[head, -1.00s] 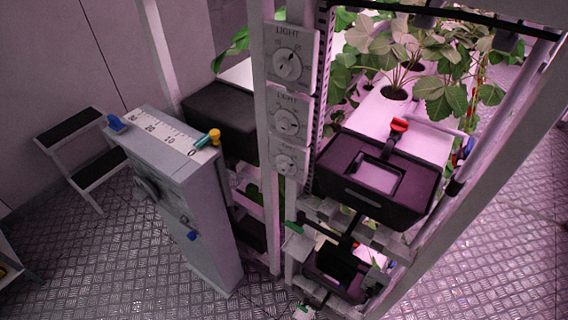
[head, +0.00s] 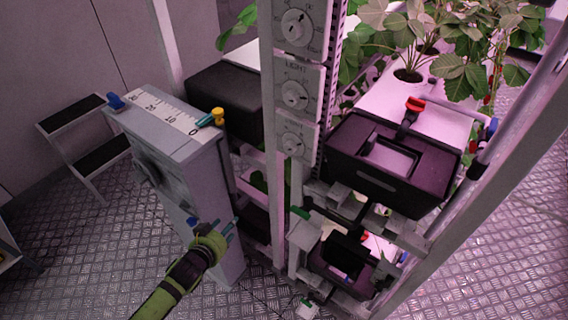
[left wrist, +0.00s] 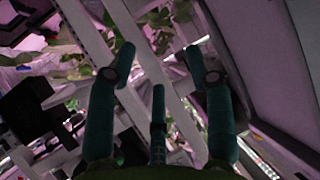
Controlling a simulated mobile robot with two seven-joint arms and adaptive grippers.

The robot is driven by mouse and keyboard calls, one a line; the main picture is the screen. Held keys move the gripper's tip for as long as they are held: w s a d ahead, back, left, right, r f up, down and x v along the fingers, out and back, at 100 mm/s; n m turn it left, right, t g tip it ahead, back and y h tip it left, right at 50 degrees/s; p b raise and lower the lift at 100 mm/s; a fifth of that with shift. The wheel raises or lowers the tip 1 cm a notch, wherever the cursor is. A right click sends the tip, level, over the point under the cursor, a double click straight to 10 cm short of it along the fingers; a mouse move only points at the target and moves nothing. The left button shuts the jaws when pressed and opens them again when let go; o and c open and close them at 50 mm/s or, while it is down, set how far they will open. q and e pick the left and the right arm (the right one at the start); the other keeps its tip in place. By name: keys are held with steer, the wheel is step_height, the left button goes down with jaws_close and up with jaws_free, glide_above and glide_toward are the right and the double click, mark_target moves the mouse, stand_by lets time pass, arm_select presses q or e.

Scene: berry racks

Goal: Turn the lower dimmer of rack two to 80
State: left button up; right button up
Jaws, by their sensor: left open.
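Three round white dimmer knobs sit one above another on a grey rack post in the head view: a top knob (head: 298,27), a middle knob (head: 294,95) and a lowest knob (head: 293,145). The word LIGHT shows over the middle knob; I cannot read the settings or a rack number. My left gripper (head: 227,229) is open and empty, below and left of the knobs, in front of the grey cabinet. Its spread teal fingers (left wrist: 160,58) fill the left wrist view, with rack posts behind them. My right gripper is not in view.
A grey cabinet (head: 208,185) with a scale on top stands left of the post. A black box (head: 385,185) sits on the rack at right, below strawberry plants (head: 405,40). A step stool (head: 75,140) stands at far left. Metal floor is open at lower right.

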arm_select(q)
steer(key=w+d+r+m+t+h+b, duration=0.1)
steer(key=w+d+r+h, duration=0.15)
steer(key=r, duration=0.45)
steer(key=w+d+r+m+t+h+b, duration=0.1)
steer(key=d+r, duration=0.3)
steer(key=r, duration=0.3)
steer(key=m+t+h+b, duration=0.1)
steer(key=m+h, duration=0.1)
steer(key=h, duration=0.2)
glide_toward(288, 150)
steer(key=x, duration=0.8)
steer(key=shift+w+d+p, duration=0.15)
steer(key=shift+w+p, duration=0.1)
steer(key=shift+p, duration=0.05)
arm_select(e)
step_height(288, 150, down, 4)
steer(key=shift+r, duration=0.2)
arm_select(q)
jaws_close()
